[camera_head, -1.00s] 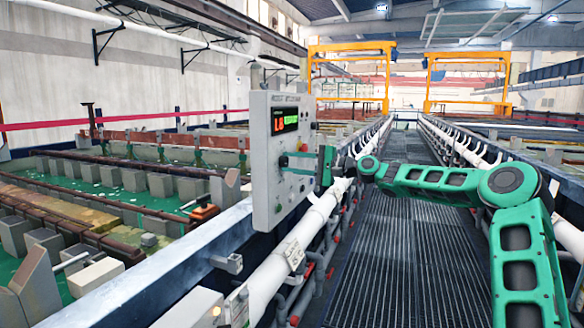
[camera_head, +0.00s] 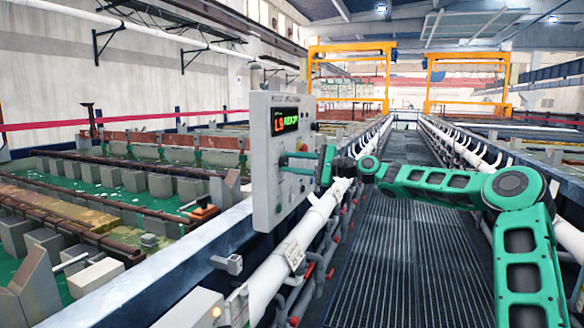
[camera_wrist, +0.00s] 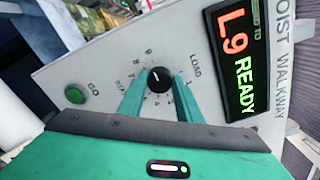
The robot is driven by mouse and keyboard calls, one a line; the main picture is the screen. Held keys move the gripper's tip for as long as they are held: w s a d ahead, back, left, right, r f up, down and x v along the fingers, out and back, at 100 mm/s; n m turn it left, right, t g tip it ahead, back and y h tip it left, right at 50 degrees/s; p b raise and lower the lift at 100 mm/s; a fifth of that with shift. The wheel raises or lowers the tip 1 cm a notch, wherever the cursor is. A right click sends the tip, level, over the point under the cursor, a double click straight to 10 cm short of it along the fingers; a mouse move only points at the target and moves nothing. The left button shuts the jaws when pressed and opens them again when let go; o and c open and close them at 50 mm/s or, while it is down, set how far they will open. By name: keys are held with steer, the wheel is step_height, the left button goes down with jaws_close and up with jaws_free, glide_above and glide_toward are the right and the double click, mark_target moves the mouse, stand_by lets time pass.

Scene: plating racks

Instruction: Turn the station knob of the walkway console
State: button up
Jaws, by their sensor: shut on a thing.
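The walkway console (camera_head: 264,185) is a grey upright panel at the left edge of the walkway. Its display (camera_head: 284,121) reads L9 in red and READY in green, clear in the wrist view (camera_wrist: 236,62). The black station knob (camera_wrist: 159,78) sits inside a ring of printed numbers, its white pointer line facing up. My gripper (camera_wrist: 160,88) has one green finger on each side of the knob and is shut on it. In the head view my gripper (camera_head: 287,162) reaches the panel face from the right; the knob is hidden there behind the fingers.
A green GO button (camera_wrist: 75,94) is left of the knob in the wrist view. White pipes (camera_head: 284,262) run below the console. The grated walkway (camera_head: 385,260) is clear. Tanks with green liquid (camera_head: 85,178) lie to the left.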

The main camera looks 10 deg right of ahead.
steer(key=shift+w+d+f, duration=0.1)
steer(key=shift+d+f, duration=0.05)
steer(key=shift+f, duration=0.15)
steer(key=o, duration=1)
steer(key=shift+o, duration=0.2)
steer(key=shift+r, duration=0.1)
steer(key=v, duration=1)
steer(key=shift+d, duration=0.2)
